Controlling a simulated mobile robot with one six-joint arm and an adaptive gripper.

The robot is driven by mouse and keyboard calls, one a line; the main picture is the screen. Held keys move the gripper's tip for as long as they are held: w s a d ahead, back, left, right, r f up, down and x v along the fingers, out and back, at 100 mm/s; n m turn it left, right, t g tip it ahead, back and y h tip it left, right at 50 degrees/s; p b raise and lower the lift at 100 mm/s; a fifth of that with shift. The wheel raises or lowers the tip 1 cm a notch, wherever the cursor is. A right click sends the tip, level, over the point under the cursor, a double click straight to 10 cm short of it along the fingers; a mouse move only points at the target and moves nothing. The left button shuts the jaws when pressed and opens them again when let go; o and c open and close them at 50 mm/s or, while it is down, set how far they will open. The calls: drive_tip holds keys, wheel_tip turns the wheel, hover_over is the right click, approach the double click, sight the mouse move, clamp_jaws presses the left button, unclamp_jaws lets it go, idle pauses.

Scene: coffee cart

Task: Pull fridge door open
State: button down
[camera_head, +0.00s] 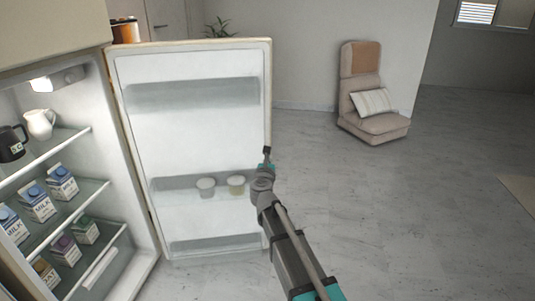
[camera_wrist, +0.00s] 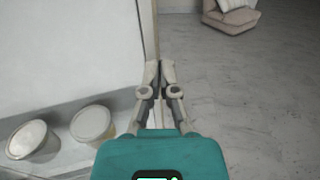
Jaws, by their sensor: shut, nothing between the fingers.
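The fridge door (camera_head: 200,130) stands wide open in the head view, its inner side with shelves facing me. My gripper (camera_head: 267,152) is at the door's free right edge, about mid-height. In the wrist view my gripper (camera_wrist: 160,66) has its fingers together with nothing between them. The fingertips lie beside or over the door's edge (camera_wrist: 147,30); I cannot tell if they touch it. The fridge body (camera_head: 148,270) is open at the left. The door's outer side and handle are hidden.
Two lidded tubs (camera_head: 236,184) sit in a door shelf. Milk cartons (camera_head: 38,202), a black mug (camera_head: 11,143) and a white pitcher (camera_head: 40,122) stand on the fridge shelves. A cushioned chair (camera_head: 360,85) stands at the back. The floor to the right is clear.

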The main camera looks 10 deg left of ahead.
drive_tip(key=shift+s+d, duration=0.25)
drive_tip(key=shift+s, duration=0.35)
drive_tip(key=shift+s+d, duration=0.25)
drive_tip(key=shift+s, duration=0.4)
drive_tip(key=shift+s+d, duration=0.25)
drive_tip(key=shift+s, duration=0.35)
